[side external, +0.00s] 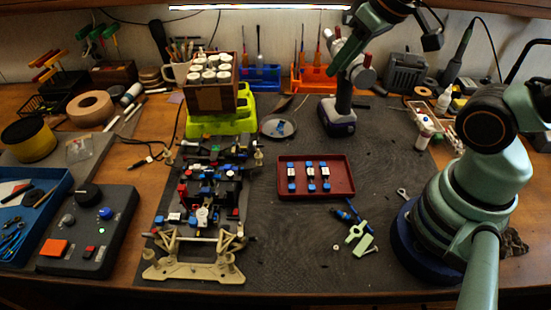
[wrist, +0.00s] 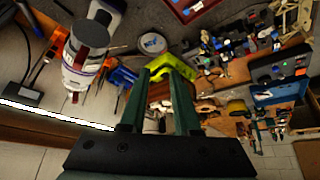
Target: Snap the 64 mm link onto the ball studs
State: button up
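Three short links with blue ends (side external: 310,174) lie side by side in a dark red tray (side external: 343,190) in the side view. I cannot tell which of them is the 64 mm one. The racecar chassis (side external: 207,195) stands left of the tray, with a beige frame end toward the camera; its ball studs are too small to make out. It also shows at the upper right of the wrist view (wrist: 235,50). My gripper (wrist: 158,75) is open and empty in the wrist view, its two dark green fingers apart. It is raised, well away from the tray and chassis.
A cordless driver (side external: 341,110) stands upright behind the tray. A lime green stand (side external: 215,120) carries a box of white-capped bottles (side external: 212,80). A control box (side external: 88,230) stands at the left. Green parts (side external: 357,233) and a screw lie on the mat before the tray.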

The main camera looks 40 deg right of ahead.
jog(key=shift+o, duration=0.3)
jog(key=m+g, duration=0.6)
jog(key=m, duration=0.2)
send_near(291, 172)
jog(key=f, duration=0.3)
jog(key=shift+s+a+f+m, duration=0.15)
jog(key=shift+a+f+m, duration=0.05)
jog(key=shift+m, duration=0.1)
jog(key=shift+d+f, duration=0.2)
jog(key=shift+f, duration=2.45)
jog(key=shift+c, duration=0.3)
grip_shut()
